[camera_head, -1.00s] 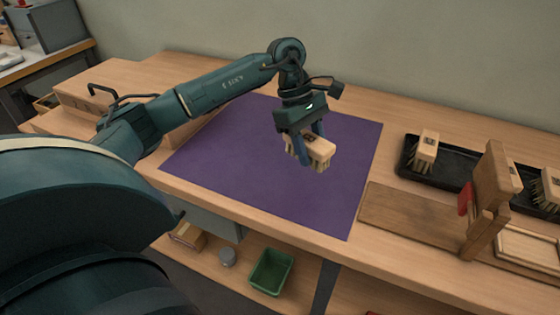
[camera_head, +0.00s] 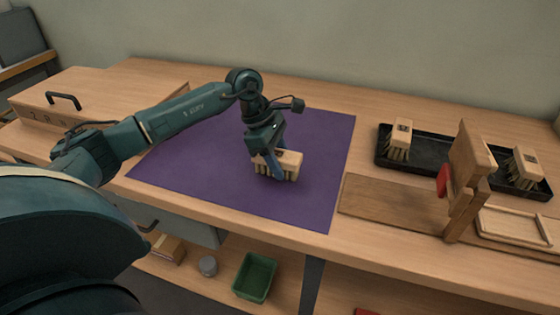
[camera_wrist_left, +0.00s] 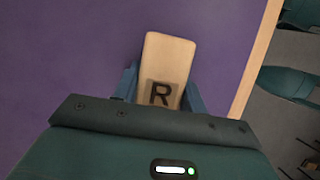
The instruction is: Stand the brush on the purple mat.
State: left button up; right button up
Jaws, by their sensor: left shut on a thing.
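The brush (camera_head: 290,160) has a pale wooden block with bristles pointing down. It is over the right-middle part of the purple mat (camera_head: 210,185). My left gripper (camera_head: 268,165) is shut on it, with its blue fingers on the block's two sides. The bristle ends are at or just above the mat; I cannot tell whether they touch. In the left wrist view the block (camera_wrist_left: 168,65) shows a dark letter R on top, between the fingers, with the mat (camera_wrist_left: 80,60) below. My right gripper is not in view.
A black tray (camera_head: 440,172) at the right holds two more brushes (camera_head: 400,138) (camera_head: 524,165). A wooden stand (camera_head: 466,180) with a red part is in front of it. A wooden box (camera_head: 85,95) with a handle is at the left. The rest of the mat is clear.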

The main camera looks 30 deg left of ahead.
pick_arm(q)
jog(key=shift+f, duration=0.1)
jog(key=shift+f, duration=0.15)
jog(key=o, duration=0.9)
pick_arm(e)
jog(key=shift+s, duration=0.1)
pick_arm(q)
jog(key=shift+o, duration=0.2)
jog(key=shift+r, duration=0.25)
jog(key=v, duration=1.1)
jog(key=shift+a+p, duration=0.15)
jog(key=shift+p, duration=0.2)
jog(key=shift+s+a+r, duration=0.1)
jog(key=shift+r, duration=0.25)
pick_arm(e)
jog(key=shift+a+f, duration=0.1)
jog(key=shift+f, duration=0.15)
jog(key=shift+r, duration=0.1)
